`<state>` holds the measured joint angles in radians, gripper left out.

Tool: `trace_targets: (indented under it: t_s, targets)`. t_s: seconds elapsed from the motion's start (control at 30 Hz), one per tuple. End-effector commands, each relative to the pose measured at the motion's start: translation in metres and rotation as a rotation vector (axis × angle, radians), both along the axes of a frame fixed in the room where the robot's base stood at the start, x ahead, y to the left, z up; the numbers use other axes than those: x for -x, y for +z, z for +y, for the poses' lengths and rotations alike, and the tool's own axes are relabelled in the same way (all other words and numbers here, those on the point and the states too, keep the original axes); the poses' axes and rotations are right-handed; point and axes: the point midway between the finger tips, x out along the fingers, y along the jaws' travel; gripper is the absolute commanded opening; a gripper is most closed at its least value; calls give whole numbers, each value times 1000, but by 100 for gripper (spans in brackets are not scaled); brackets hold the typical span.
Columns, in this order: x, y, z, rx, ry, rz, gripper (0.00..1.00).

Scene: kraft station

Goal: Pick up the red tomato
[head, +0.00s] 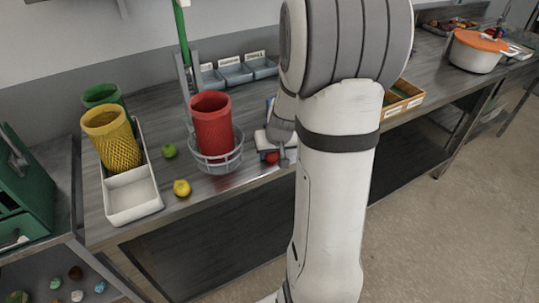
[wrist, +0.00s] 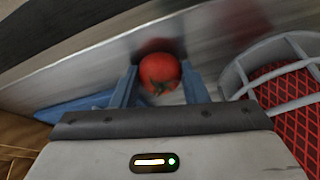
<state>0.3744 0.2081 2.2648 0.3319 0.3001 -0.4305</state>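The red tomato (wrist: 160,72) lies near the edge of the metal counter, with its green stem side towards the wrist camera. In the head view only a small part of the tomato (head: 271,157) shows beside my arm. My gripper (wrist: 158,82) is open, with one blue-grey finger on each side of the tomato. Narrow gaps seem to remain between the fingers and the tomato, though contact is hard to judge. In the head view my gripper (head: 279,155) is partly hidden by my arm.
A wire basket (head: 217,160) holding a red mesh cup (head: 211,122) stands close left of my gripper. A yellow lemon (head: 182,188) and a green lime (head: 169,150) lie further left, beside a white tray (head: 133,193). A cardboard box (head: 403,99) stands right of my arm.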

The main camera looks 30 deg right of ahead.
Motion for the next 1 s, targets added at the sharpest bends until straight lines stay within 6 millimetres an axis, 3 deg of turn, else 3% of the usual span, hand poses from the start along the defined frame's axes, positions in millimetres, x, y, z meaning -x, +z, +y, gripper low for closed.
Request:
trace_targets:
  t_s: [0.2, 0.47, 0.8, 1.0]
  targets:
    - [0, 0, 0, 0, 1, 0, 18]
    - [-1, 5, 0, 1, 2, -2, 18]
    - [-1, 68, 0, 3, 2, -6, 18]
    - [0, 94, 1, 1, 2, -2, 18]
